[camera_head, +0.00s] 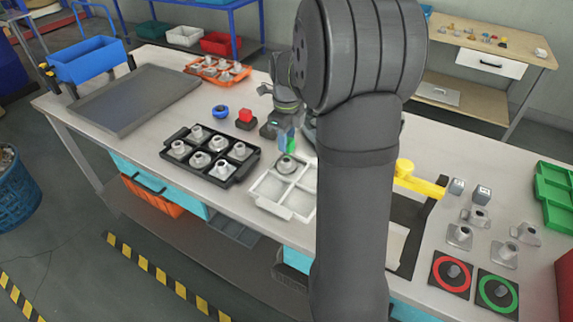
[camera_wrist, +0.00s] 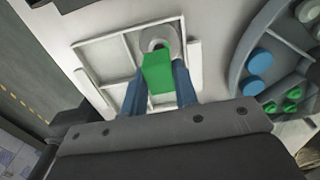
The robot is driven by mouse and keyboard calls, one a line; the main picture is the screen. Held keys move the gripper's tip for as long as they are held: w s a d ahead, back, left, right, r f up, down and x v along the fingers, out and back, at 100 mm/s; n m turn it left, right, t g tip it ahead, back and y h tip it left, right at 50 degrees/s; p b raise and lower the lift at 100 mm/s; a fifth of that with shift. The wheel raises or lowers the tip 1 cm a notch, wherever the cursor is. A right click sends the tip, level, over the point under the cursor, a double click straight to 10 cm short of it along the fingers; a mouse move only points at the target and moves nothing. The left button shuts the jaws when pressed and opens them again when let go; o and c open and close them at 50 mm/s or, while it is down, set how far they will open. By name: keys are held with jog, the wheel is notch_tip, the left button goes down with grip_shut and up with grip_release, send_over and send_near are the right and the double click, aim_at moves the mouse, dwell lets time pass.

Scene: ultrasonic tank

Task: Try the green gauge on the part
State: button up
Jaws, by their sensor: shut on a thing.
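My gripper (camera_head: 287,132) is shut on the green gauge (camera_wrist: 158,73), a green block between two blue fingertips in the wrist view. The gauge (camera_head: 281,142) also shows, small, in the head view. Below is a white divided tray (camera_head: 272,209), seen in the wrist view too (camera_wrist: 103,62). A grey round part (camera_head: 286,168) with a raised neck sits in one of its compartments. In the wrist view the gauge overlaps the near side of the part (camera_wrist: 160,36). I cannot tell whether they touch. My arm hides the tray's right side in the head view.
A black tray (camera_head: 222,184) with several grey parts stands to the left, with a red button (camera_head: 246,118) behind it. A round grey holder (camera_wrist: 240,66) with blue and green pieces is close on the right. Red-ringed (camera_head: 452,273) and green-ringed (camera_head: 497,291) pads lie at the right.

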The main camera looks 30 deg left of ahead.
jog(key=shift+r, duration=0.3)
jog(key=shift+r, duration=0.1)
jog(key=shift+r, duration=1.9)
